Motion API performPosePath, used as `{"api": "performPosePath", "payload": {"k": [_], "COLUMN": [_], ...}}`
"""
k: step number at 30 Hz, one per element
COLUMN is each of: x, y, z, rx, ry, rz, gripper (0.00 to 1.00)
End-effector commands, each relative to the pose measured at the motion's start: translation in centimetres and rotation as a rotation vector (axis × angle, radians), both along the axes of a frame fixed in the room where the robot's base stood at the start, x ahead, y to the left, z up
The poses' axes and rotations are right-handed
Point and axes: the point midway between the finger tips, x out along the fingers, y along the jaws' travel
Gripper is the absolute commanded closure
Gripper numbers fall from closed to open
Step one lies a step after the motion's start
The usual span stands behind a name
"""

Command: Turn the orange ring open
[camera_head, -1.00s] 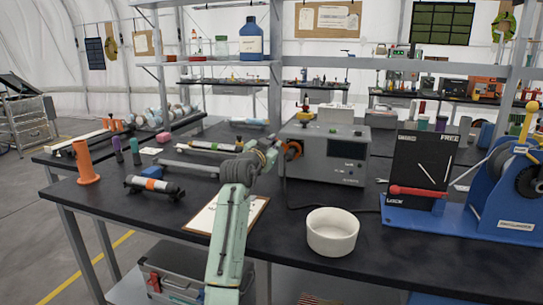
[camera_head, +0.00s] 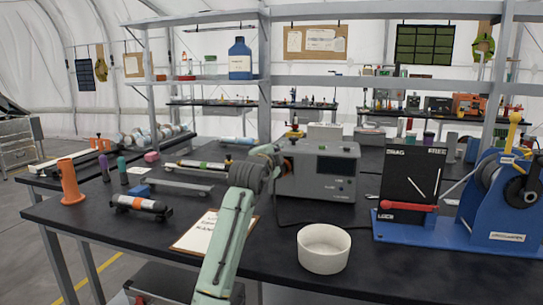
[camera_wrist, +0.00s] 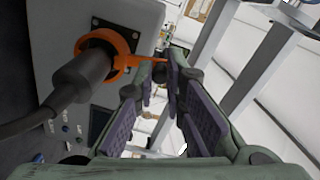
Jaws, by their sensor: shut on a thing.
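The orange ring (camera_wrist: 121,48) sits around a dark connector (camera_wrist: 78,80) on the face of a grey box (camera_head: 318,170). A thin orange lever (camera_wrist: 150,59) sticks out from the ring to the right in the wrist view. My gripper (camera_wrist: 163,75) is shut on the outer end of this lever, with its fingertips close together there. A thick black cable (camera_wrist: 25,124) runs from the connector.
A white bowl (camera_head: 324,249) and a clipboard (camera_head: 205,233) lie on the black table (camera_head: 285,262) near its front. A blue winch stand (camera_head: 490,225) is on the right. Tubes, an orange cone (camera_head: 70,182) and racks are on the left.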

Motion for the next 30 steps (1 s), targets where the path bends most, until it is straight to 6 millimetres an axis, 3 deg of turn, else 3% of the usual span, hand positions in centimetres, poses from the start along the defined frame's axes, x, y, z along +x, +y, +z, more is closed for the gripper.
{"api": "performPosePath", "payload": {"k": [12, 28, 29, 30], "x": [-0.4, -0.4, -0.4, -0.4], "y": [-1.0, -1.2, -1.2, -1.2], "z": [0.3, 0.3, 0.3, 0.3], "rx": [0.163, 0.179, 0.179, 0.179], "ry": [-0.057, -0.063, -0.063, -0.063], "rz": [0.0, -0.002, -0.002, -0.002], "gripper": [1.0, 1.0, 0.87, 0.84]}}
